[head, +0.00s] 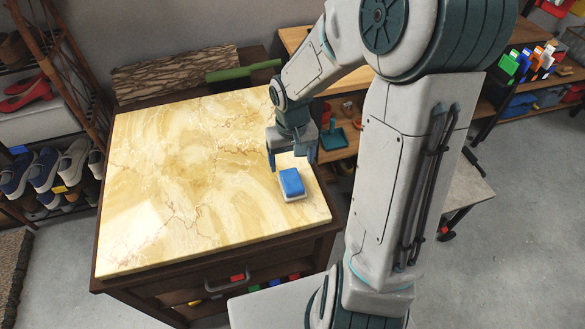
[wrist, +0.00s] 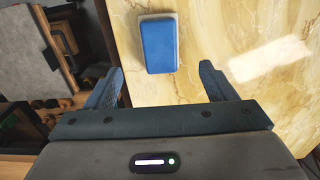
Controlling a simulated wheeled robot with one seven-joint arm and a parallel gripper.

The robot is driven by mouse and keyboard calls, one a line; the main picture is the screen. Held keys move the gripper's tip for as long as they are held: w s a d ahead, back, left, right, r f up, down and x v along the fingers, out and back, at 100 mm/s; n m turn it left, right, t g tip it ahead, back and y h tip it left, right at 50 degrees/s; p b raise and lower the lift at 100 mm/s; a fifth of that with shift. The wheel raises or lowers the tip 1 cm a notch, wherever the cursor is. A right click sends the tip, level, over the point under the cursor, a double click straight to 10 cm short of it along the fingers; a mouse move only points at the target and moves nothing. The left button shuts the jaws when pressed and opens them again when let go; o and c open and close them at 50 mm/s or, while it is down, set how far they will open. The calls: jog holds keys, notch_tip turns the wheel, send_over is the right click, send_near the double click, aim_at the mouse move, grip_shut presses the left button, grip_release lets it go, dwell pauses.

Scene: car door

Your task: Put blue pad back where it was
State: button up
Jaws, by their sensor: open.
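The blue pad (head: 291,182) lies on the marble-topped cabinet (head: 180,160), near its right front edge. It is a blue block with a pale layer beneath it. In the wrist view the blue pad (wrist: 158,45) lies on the marble beyond my fingertips, between their lines and a little left of centre. My gripper (head: 294,165) is open and empty, above the top and just behind the pad. Both fingers of my gripper (wrist: 160,80) show apart in the wrist view. I cannot tell the exact height of the fingertips above the marble.
A green bar (head: 243,71) lies at the back by a bark-textured block (head: 175,75). A shoe rack (head: 50,170) stands on the left. Shelves with a teal dustpan (head: 333,138) are behind right. The marble left of the pad is clear.

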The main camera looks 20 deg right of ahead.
jog(key=s+r+t, duration=0.2)
jog(key=s+r, duration=1.1)
jog(key=shift+s+t, duration=0.3)
jog(key=shift+c, duration=0.4)
